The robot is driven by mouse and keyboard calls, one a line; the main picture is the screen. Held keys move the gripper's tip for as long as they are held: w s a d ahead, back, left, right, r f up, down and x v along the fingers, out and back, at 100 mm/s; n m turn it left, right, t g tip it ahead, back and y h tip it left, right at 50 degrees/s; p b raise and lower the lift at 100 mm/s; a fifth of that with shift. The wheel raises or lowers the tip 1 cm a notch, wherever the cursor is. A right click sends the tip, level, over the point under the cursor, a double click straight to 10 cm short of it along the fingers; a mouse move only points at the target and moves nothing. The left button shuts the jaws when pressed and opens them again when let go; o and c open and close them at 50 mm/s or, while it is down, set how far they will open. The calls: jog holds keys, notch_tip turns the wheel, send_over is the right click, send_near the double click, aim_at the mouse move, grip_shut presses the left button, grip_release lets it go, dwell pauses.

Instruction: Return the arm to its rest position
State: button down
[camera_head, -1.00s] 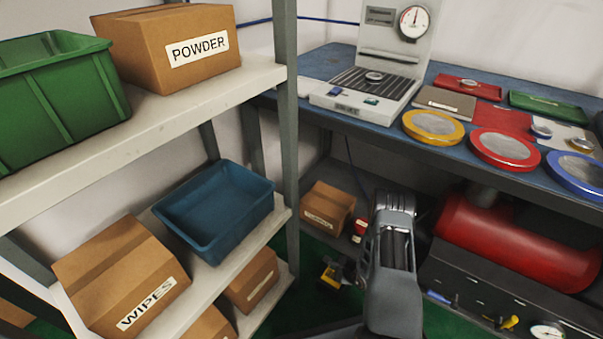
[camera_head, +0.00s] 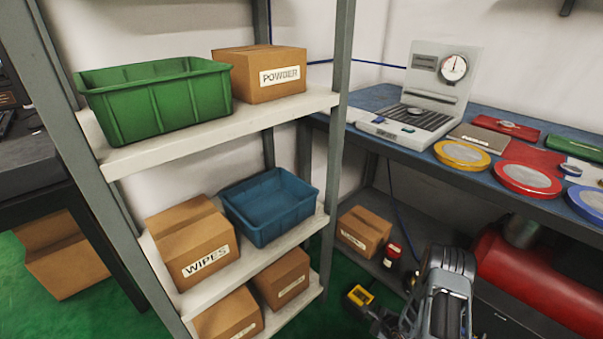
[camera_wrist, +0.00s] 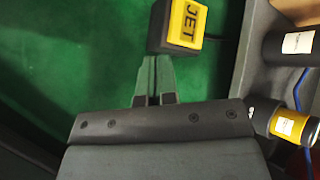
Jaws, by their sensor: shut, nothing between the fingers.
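My gripper (camera_wrist: 153,82) shows in the wrist view with its two fingers together and nothing between them. It points down over the green floor (camera_wrist: 85,50). A black and yellow box marked JET (camera_wrist: 184,24) lies just beyond the fingertips in that view; I cannot tell the height gap. In the head view my arm is folded low at the bottom right, in front of the bench, and the gripper's fingertips cannot be made out there.
A shelf rack (camera_head: 140,158) with a green bin (camera_head: 155,105), a blue bin (camera_head: 268,212) and cardboard boxes stands left of my arm. A red tank (camera_head: 530,280) sits below.

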jog(key=a+r+n+g+y+p, duration=0.15)
jog(key=a+r+n+p, duration=0.35)
jog(key=r, duration=1)
jog(key=a+r+n+g+y+p, duration=0.1)
jog(key=a+r+n+y+p, duration=0.15)
jog(key=r+p, duration=0.9)
jog(key=a+r+n+g+y+p, duration=0.15)
jog(key=a+r+n, duration=0.35)
jog(key=r, duration=1.4)
jog(key=s+d+r+n+h+p, duration=0.1)
jog(key=s+r+n+h+p, duration=0.2)
jog(key=r, duration=0.9)
jog(key=s+d+r+n+h+p, duration=0.1)
jog(key=s+r+n+h+p, duration=0.2)
jog(key=s+r+p, duration=0.5)
jog(key=s+d+r+n+h+p, duration=0.1)
jog(key=s+r+n+h+p, duration=0.2)
jog(key=r, duration=1.2)
jog(key=s+p, duration=0.2)
jog(key=p, duration=0.2)
jog(key=shift+s+d+r+g+h, duration=0.2)
jog(key=shift+s+r+g+h, duration=0.05)
jog(key=shift+r+g+h, duration=0.15)
